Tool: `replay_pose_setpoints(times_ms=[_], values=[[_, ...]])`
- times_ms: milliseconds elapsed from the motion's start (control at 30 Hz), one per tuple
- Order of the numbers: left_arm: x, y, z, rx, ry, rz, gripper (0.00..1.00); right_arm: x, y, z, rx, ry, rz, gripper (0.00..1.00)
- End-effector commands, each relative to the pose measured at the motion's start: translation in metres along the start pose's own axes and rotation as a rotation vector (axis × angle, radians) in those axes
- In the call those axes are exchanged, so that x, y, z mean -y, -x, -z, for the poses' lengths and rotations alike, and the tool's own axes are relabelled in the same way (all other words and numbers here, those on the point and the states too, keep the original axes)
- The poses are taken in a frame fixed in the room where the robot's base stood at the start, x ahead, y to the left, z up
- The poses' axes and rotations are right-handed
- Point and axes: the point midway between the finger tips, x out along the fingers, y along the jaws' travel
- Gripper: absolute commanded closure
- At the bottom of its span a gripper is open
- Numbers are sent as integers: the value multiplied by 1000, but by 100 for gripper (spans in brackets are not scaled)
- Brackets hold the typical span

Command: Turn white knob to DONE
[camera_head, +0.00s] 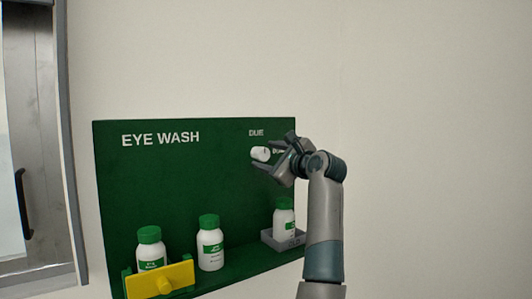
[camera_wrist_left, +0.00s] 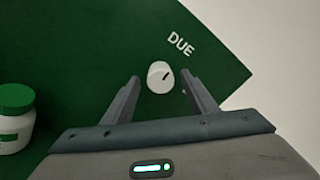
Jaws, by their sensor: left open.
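The white knob (camera_head: 260,153) sits on the upper right of the green EYE WASH panel (camera_head: 180,190), below the DUE label (camera_head: 256,132). Partly hidden lettering shows to its right. In the left wrist view the knob appears between the two fingertips (camera_wrist_left: 160,80), with a gap on each side. My right gripper is not in view.
White bottles with green caps stand on the panel's shelf: one (camera_head: 149,247) behind a yellow bar (camera_head: 160,280), one (camera_head: 210,243) mid-shelf, one (camera_head: 284,219) in a grey holder (camera_head: 270,238) below my gripper. A window or door frame (camera_head: 70,150) is at left. The wall at right is clear.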

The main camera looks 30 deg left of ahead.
Motion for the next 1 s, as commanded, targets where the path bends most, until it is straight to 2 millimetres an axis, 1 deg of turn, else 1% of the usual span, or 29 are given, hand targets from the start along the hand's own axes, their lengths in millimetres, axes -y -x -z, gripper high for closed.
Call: replay_pose_setpoints(times_ms=[33, 133, 433, 467, 500, 567, 600, 633, 1000], values=[[0, -4, -1, 1, -1, -1, 47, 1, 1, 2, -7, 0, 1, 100], [0, -8, -1, 0, 1, 0, 47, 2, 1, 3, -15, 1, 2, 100], [0, -9, 0, 0, 1, 0, 47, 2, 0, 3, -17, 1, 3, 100], [0, -9, 0, 0, 1, 0, 50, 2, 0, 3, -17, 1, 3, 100], [0, -9, 0, 0, 1, 0, 59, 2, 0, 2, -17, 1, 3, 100], [0, -9, 0, 0, 1, 0, 74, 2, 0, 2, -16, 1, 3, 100], [0, -9, 0, 0, 1, 0, 83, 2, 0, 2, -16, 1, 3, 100], [0, -9, 0, 0, 1, 0, 89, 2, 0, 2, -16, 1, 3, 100], [0, -9, 0, -1, -28, -2, 88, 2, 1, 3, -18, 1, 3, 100]])
